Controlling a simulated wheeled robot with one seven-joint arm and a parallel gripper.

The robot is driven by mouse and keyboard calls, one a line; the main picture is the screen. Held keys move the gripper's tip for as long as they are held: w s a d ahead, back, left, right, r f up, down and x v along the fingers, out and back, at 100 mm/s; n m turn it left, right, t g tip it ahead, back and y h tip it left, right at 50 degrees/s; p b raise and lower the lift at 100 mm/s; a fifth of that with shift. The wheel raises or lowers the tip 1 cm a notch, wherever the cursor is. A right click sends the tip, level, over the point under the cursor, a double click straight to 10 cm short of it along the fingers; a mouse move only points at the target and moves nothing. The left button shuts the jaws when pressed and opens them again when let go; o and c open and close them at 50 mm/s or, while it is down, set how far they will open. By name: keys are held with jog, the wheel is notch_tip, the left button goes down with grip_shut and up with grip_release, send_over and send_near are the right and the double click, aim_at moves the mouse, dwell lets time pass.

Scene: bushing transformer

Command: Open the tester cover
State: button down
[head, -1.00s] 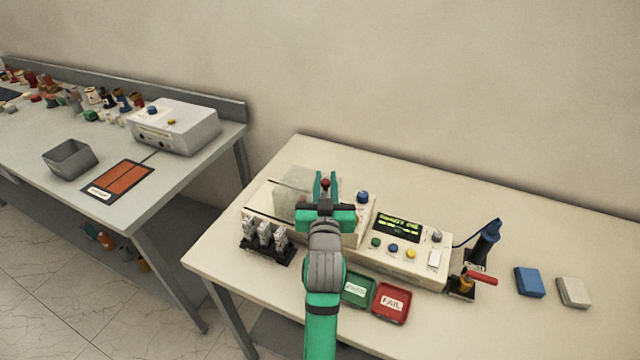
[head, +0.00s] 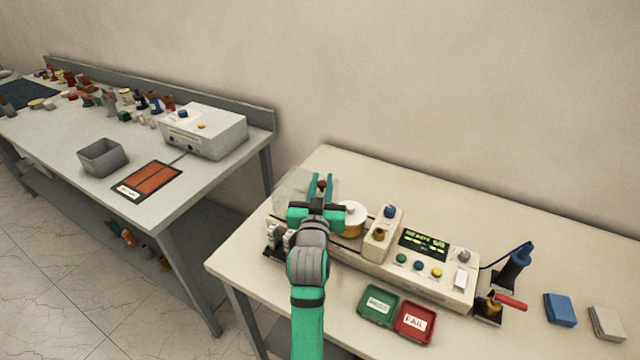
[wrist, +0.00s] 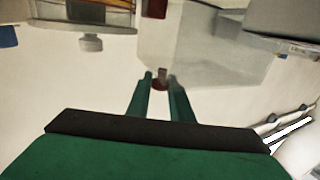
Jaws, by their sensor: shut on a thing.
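The cream tester (head: 455,288) stands on the right-hand table, with a lit green display (head: 424,243). Its translucent cover (head: 291,188) is at the tester's left end, partly hidden behind my gripper. My gripper (head: 322,184) is shut on the cover's small red knob, with one finger on each side. In the wrist view, my gripper (wrist: 160,80) holds the dark red knob (wrist: 160,86) beside the cover's grey see-through wall (wrist: 215,55). A white-topped amber part (head: 351,216) shows uncovered just right of my gripper.
A clamp stand (head: 274,238) sits at the tester's front left, partly behind my arm. Green (head: 378,306) and red FAIL (head: 415,321) trays lie in front. A blue-handled tool (head: 515,262) stands at right. The left table (head: 165,212) holds a grey box (head: 205,133).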

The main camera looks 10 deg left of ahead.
jog(key=c, duration=1.6)
grip_release()
jog(key=shift+c, duration=0.2)
jog(key=s+d, duration=0.1)
jog(key=s, duration=0.9)
jog(key=shift+s, duration=0.4)
jog(key=shift+w, duration=0.1)
